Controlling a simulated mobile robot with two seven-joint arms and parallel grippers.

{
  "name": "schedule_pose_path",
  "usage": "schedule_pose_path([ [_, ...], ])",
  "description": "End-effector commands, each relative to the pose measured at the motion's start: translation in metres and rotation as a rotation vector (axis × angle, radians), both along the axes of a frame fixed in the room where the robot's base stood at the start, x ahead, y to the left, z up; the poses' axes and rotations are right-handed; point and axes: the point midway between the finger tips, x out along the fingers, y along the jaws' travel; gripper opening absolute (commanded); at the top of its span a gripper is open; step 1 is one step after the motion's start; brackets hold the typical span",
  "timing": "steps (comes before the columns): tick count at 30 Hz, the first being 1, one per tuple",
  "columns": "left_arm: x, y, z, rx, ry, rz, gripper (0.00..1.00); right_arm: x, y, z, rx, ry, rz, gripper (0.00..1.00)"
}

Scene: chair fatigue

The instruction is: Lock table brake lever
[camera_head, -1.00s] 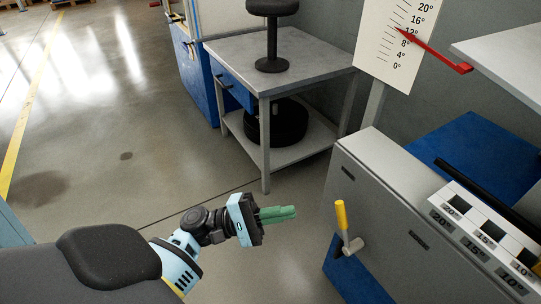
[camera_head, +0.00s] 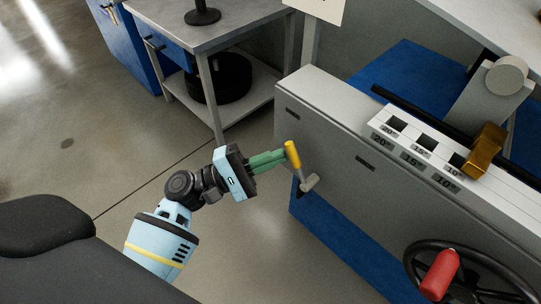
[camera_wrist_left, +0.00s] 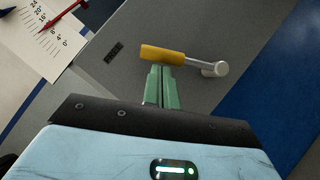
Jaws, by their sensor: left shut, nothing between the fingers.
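The brake lever (camera_head: 293,157) has a yellow grip and a grey metal arm that joins a pivot on the side of the grey machine cabinet (camera_head: 330,150). In the head view its grip points up. My left gripper (camera_head: 284,157) has green fingers that are shut and empty, with their tips at the yellow grip. In the left wrist view the lever (camera_wrist_left: 163,55) lies across the tips of the green fingers (camera_wrist_left: 161,72). I cannot tell whether they touch it. My right gripper is not in view.
A red-handled black handwheel (camera_head: 470,272) is at the lower right. A scale plate with angle marks (camera_head: 412,150) and a brass-coloured block (camera_head: 485,150) sit on the machine. A grey side table (camera_head: 180,30) stands behind. The floor at left is clear.

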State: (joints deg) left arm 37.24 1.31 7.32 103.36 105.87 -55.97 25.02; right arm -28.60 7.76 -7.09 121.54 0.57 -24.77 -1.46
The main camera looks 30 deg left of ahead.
Motion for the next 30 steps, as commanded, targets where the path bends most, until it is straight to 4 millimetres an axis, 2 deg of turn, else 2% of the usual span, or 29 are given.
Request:
schedule_pose_path([
  [20,-0.002,-0.006,0.01,0.109,-0.041,0.0,0.0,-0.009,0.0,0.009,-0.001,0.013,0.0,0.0],
  [26,-0.005,-0.012,0.018,0.204,-0.078,-0.002,0.0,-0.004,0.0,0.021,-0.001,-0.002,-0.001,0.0],
  [30,-0.008,-0.02,0.027,0.318,-0.12,-0.003,0.0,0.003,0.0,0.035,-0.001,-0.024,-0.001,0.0],
])
